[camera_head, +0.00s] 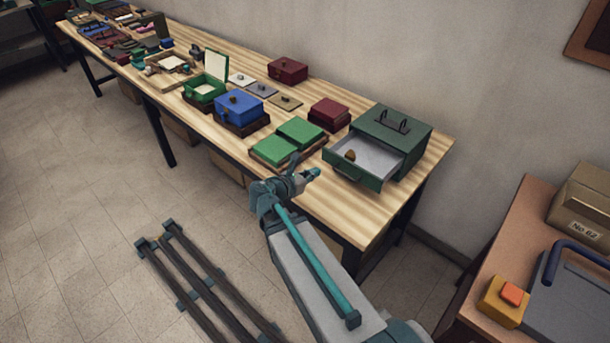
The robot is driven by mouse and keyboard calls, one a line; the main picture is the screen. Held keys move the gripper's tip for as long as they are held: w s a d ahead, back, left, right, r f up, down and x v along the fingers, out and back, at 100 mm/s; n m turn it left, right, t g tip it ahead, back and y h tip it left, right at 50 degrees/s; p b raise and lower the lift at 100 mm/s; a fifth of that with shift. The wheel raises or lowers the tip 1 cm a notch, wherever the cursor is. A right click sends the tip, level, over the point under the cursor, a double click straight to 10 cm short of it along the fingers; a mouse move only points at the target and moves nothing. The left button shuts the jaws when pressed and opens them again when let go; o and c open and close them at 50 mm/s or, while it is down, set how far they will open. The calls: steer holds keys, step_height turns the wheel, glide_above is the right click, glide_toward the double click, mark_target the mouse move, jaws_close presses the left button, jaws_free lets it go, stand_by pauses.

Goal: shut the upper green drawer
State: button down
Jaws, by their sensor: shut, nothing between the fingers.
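A dark green cabinet (395,128) with a dark handle on its top stands at the right end of the long wooden table. Its drawer (372,158) is pulled out toward the front left, showing a pale inside with a small brown item (350,155) in it. I see only this one drawer; whether another lies below it I cannot tell. My gripper (312,175) is shut and empty. In the picture it is just left of the open drawer's front, near the table's front edge, and I cannot tell that it touches anything.
Two flat green boxes (300,131) lie left of the drawer, behind my gripper. A dark red box (329,112) stands behind them. A blue box (238,106) and an open green box (204,90) are farther left. A bare strip of table (335,205) runs in front of the drawer.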

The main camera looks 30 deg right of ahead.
mark_target(333, 161)
steer(key=x, duration=0.2)
steer(key=p+x, duration=0.1)
steer(key=x, duration=0.1)
steer(key=r+p+x, duration=0.1)
steer(key=x, duration=0.2)
steer(key=shift+d, duration=0.25)
steer(key=shift+w, duration=0.1)
